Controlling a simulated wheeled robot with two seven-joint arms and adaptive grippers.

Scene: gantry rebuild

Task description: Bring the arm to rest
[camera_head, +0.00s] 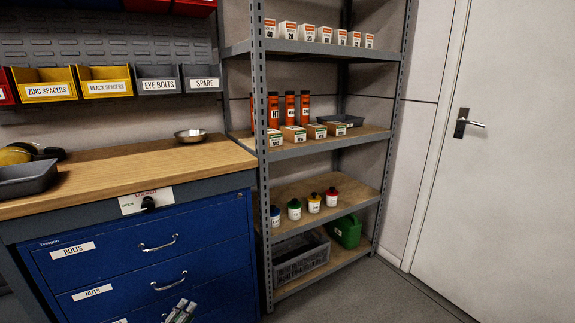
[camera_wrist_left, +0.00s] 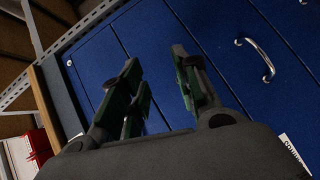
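My left gripper (camera_head: 181,311) shows at the bottom edge of the head view, in front of the blue drawer cabinet (camera_head: 215,255). In the left wrist view the left gripper (camera_wrist_left: 156,62) has its two fingers apart, with nothing between them. Behind the fingers is the blue cabinet front (camera_wrist_left: 135,35), and a drawer handle (camera_wrist_left: 262,60) lies to the right, apart from them. The rest of my left arm is out of the head view. My right gripper is in neither view.
The workbench (camera_head: 130,172) has a grey tray (camera_head: 28,179) and a metal bowl (camera_head: 190,136) on top. A loaded shelf rack (camera_head: 262,180) stands right of the cabinet. A white door (camera_head: 500,150) is at the right. The floor (camera_head: 415,300) before it is clear.

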